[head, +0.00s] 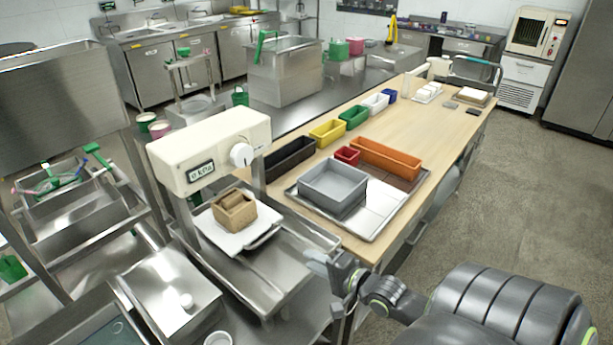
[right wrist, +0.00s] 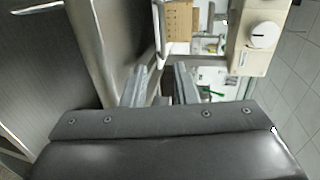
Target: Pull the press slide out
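The press (head: 208,150) has a cream head with a kPa display and a round white dial, and stands on a steel bench. Below the head, the white press slide (head: 228,236) carries a tan wooden box (head: 236,212), with a metal handle (head: 264,238) along its right front edge. My right gripper (head: 318,263) is to the right of the handle, apart from it. In the right wrist view, its two fingers (right wrist: 160,82) are apart with nothing between them. The wooden box (right wrist: 180,22) and press head (right wrist: 258,38) show beyond the fingers. My left gripper is not in view.
A wooden table (head: 425,130) right of the press holds a grey bin (head: 332,188) on a steel tray (head: 372,222) and several coloured bins. A steel rack stands at left. The floor (head: 540,200) at right is clear.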

